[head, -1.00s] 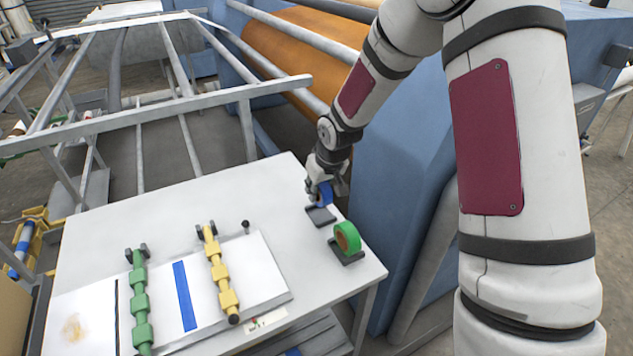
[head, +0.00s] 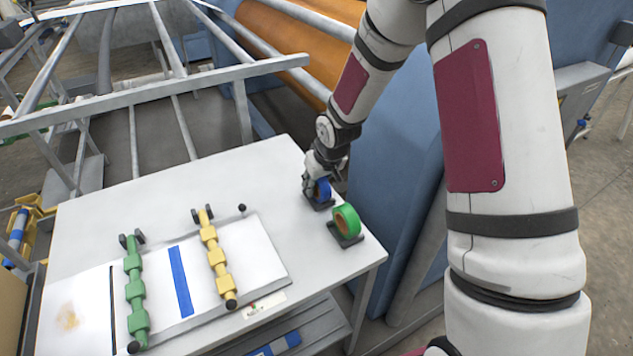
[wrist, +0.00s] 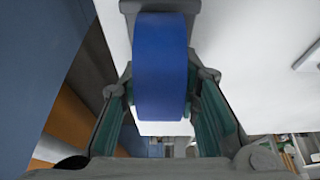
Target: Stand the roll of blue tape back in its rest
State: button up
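The roll of blue tape (head: 322,191) stands on edge at its dark rest (head: 318,203), near the right side of the white table. My gripper (head: 312,187) reaches down over it from behind and partly hides both. In the wrist view the roll of blue tape (wrist: 160,70) is edge-on between the fingers of my gripper (wrist: 161,95). The teal pads lie close along both its sides, and the gripper looks shut on it. Part of the rest (wrist: 192,6) shows beyond the roll. Whether the roll bears fully on the rest is hidden.
A roll of green tape (head: 346,221) stands in a like rest (head: 345,238) just in front. A green bar (head: 136,295) and a yellow bar (head: 214,258) lie on a board further left. The blue machine (head: 392,180) rises close on the right.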

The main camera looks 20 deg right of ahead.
jog(key=shift+o, duration=0.6)
jog(key=shift+r, duration=0.2)
jog(key=v, duration=1.1)
jog(key=shift+s+d+r, duration=0.1)
jog(key=shift+s+r, duration=0.1)
jog(key=shift+r, duration=0.05)
jog(key=shift+r, duration=0.1)
